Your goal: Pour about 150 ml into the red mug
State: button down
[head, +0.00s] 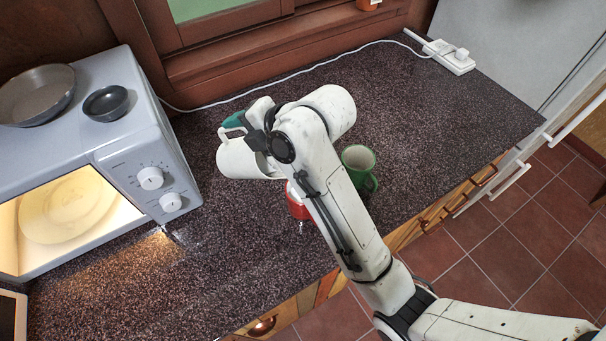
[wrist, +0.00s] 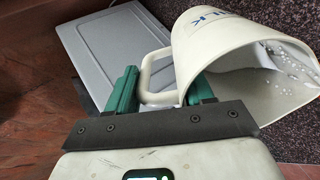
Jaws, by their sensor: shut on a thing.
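The white jug (head: 240,160) is in my gripper (head: 240,122), tilted over to the right in the head view. In the wrist view the jug (wrist: 225,55) shows part of dark lettering, and its handle (wrist: 147,78) lies between the green fingers of my gripper (wrist: 160,88). Pale specks show inside the jug; I cannot tell how much is in it. The red mug (head: 298,204) stands on the counter, just below and right of the jug's mouth in the head view. My arm covers much of it. No stream is visible, and the mug's contents are hidden.
A green mug (head: 358,166) stands right of my arm. The microwave (head: 135,115) is at the left with a pan (head: 38,94) and a small dark bowl (head: 106,102) on top. A power strip (head: 448,56) lies at the back right. The front counter (head: 190,290) is clear.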

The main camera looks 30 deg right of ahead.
jog(key=shift+w+f, duration=0.1)
jog(key=shift+f, duration=0.05)
jog(key=shift+w+a+f+g+h+p, duration=0.2)
jog(key=shift+f+g+h+p, duration=0.1)
jog(key=shift+g+p, duration=0.1)
jog(key=shift+f, duration=0.2)
jog(key=shift+w, duration=0.1)
dwell(1.4)
